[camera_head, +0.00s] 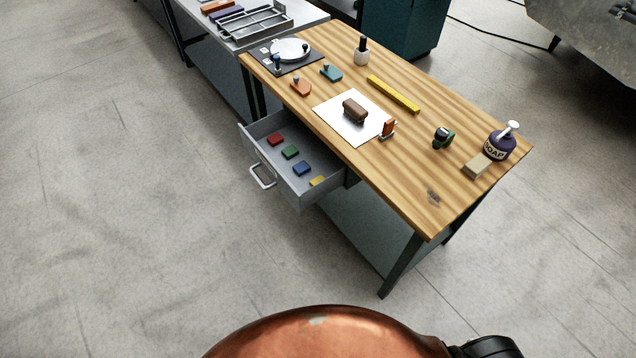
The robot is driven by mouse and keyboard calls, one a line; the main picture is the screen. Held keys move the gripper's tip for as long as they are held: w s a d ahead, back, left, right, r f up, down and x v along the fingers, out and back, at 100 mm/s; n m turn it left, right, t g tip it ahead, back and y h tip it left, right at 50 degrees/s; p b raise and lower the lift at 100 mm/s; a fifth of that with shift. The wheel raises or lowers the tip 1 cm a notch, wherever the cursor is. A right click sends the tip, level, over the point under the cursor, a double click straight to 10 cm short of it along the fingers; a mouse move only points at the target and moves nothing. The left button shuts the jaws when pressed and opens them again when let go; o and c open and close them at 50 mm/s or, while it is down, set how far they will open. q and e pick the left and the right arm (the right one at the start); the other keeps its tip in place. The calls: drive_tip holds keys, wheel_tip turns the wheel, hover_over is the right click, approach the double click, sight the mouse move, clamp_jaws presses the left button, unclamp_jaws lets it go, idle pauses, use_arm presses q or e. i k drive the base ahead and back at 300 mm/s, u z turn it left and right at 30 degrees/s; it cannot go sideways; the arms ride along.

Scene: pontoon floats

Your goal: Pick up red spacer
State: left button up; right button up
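A small red block, likely the red spacer (275,140), lies in an open grey drawer (246,146) under the left side of the wooden workbench. It is the farthest back of a row in the drawer. A green block (290,152), a blue block (302,168) and a yellow block (318,181) lie in front of it, apart from one another. Nothing covers the red block. Neither of my grippers is in view.
The wooden workbench (400,165) holds a white sheet (335,108) with a brown block, a yellow bar (393,94), a soap bottle (502,142) and small tools. The drawer's handle (262,177) juts out left. The concrete floor left of the drawer is clear.

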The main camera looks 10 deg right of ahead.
sight(276, 139)
drive_tip(key=u, duration=0.25)
drive_tip(key=k, duration=0.4)
drive_tip(key=u, duration=0.95)
drive_tip(key=i, duration=0.25)
drive_tip(key=z, duration=0.8)
drive_tip(key=i, duration=1.1)
drive_tip(key=z, duration=0.95)
